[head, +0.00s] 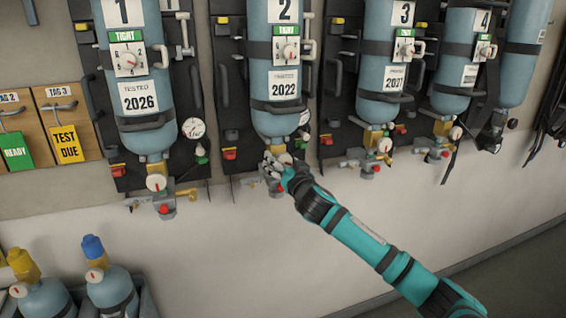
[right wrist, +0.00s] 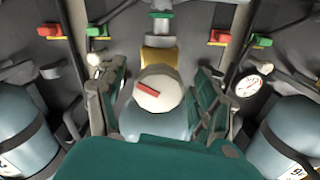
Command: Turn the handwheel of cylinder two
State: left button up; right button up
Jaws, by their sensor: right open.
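Cylinder two (head: 284,75) is a light blue bottle marked 2, strapped neck down to a dark wall panel. Its handwheel is a round cream knob with a red bar. In the head view my right gripper (head: 273,168) is at the valve below the neck and covers most of the wheel. In the right wrist view the handwheel (right wrist: 158,90) sits between the two spread fingers of my right gripper (right wrist: 160,78). The gripper is open, with gaps seen on both sides of the wheel. Whether the wheel touches the palm is hidden. My left gripper is not in view.
Cylinder one (head: 133,70) hangs to the left, cylinder three (head: 386,70) and cylinder four (head: 457,60) to the right. A gauge (right wrist: 249,86) is close to the right finger. Loose bottles (head: 110,288) stand at bottom left. The wall below the valves is clear.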

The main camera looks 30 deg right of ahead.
jog(key=c, duration=1.2)
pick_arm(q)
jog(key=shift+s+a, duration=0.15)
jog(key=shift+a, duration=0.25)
pick_arm(e)
jog(key=shift+o, duration=0.2)
jog(key=shift+n, duration=0.3)
jog(key=shift+c, duration=0.2)
